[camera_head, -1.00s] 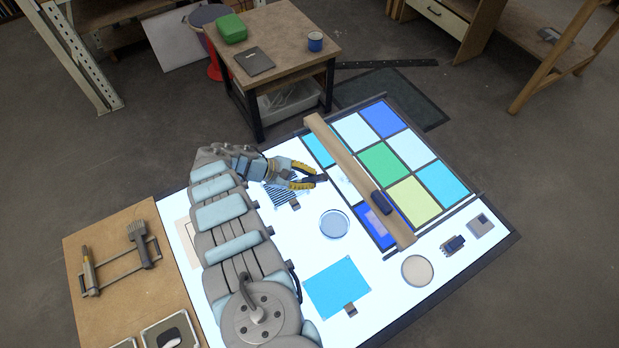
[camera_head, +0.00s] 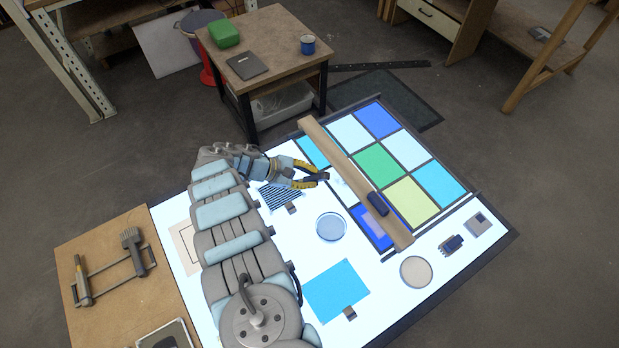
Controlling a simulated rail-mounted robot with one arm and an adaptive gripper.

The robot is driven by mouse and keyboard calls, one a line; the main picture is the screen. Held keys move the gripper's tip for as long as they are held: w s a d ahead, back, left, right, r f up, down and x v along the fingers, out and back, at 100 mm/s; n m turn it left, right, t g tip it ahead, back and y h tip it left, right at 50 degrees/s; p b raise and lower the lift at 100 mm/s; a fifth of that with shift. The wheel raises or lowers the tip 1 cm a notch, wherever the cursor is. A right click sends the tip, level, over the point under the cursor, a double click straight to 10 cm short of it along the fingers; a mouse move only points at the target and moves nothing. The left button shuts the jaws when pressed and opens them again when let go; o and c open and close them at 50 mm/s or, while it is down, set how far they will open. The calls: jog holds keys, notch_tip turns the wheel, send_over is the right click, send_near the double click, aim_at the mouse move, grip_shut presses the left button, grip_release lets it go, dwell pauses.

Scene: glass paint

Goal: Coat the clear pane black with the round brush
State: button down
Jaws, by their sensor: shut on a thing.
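My gripper (camera_head: 312,177), with yellow-and-dark fingers, is shut on a small dark thing at its tips. The thing is too small and covered to tell whether it is the round brush. My gripper is at the left edge of the panel of coloured panes. A whitish, clear-looking pane (camera_head: 340,187) lies just right of the fingertips, partly hidden by the wooden bridge (camera_head: 348,166). Two other pale panes (camera_head: 350,132) (camera_head: 408,150) are farther back. Whether my gripper touches a pane cannot be told.
The bridge, with a dark block (camera_head: 378,204) on it, crosses the panel. On the lit table are a blue round dish (camera_head: 331,227), a beige round dish (camera_head: 416,271) and a cyan sheet (camera_head: 336,291). A flat brush (camera_head: 132,251) and a slim tool (camera_head: 82,281) rest on a rack at left.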

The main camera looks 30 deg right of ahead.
jog(key=shift+r+p, duration=2.15)
jog(key=shift+r, duration=0.45)
jog(key=shift+s+f, duration=0.1)
